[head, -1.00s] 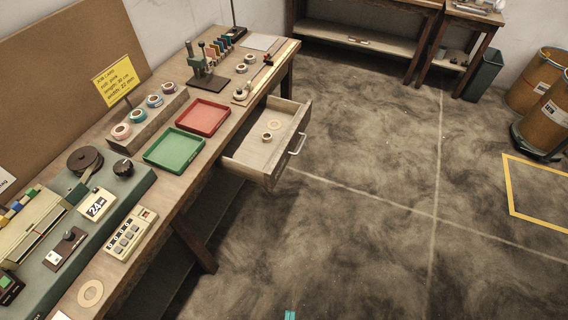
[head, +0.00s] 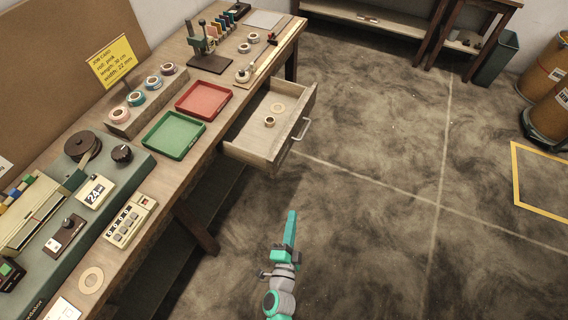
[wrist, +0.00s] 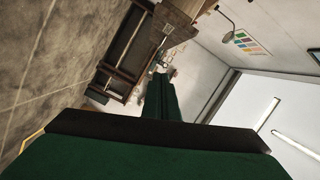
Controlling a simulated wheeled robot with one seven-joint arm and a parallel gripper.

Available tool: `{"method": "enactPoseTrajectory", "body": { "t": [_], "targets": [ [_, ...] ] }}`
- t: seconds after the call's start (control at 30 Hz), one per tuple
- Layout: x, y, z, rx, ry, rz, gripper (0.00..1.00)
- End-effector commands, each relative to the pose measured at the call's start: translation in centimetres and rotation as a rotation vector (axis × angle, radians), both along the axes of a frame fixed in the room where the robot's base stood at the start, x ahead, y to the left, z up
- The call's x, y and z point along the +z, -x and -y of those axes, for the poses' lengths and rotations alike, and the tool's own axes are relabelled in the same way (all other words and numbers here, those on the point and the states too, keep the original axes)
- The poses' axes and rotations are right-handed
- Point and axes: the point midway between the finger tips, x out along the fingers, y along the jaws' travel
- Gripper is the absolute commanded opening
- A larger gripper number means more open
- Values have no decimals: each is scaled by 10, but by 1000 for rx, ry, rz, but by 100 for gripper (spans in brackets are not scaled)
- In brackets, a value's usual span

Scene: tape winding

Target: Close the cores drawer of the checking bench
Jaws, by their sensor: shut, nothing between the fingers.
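The cores drawer (head: 254,148) stands pulled out from the front of the checking bench (head: 103,238) in the head view. In the wrist view my gripper (wrist: 161,98) points toward the bench area; the drawer cannot be made out clearly there.
On the bench are a green tray (head: 174,135), a red tray (head: 204,100), a tape rack (head: 146,100) and a stand press (head: 207,50). The floor right of the drawer is clear. Barrels (head: 556,105) and a bin (head: 495,60) stand at the far right.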

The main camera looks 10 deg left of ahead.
Motion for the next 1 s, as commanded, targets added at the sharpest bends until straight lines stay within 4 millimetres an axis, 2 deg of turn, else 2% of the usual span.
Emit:
{"method": "enactPoseTrajectory", "body": {
  "t": [0.03, 0.1, 0.23, 0.4, 0.67, 1.0],
  "targets": [
    [-2, -23, -4, -4, -68, 15, 0],
    [-5, -48, -9, -10, -161, 26, 0],
    [-9, -84, -16, -21, -294, 39, 0],
    [-11, -108, -20, -28, -385, 47, 0],
    [-10, -134, -20, -29, -402, 49, 0],
    [-10, -195, -15, -29, -400, 49, 0]
  ]
}}
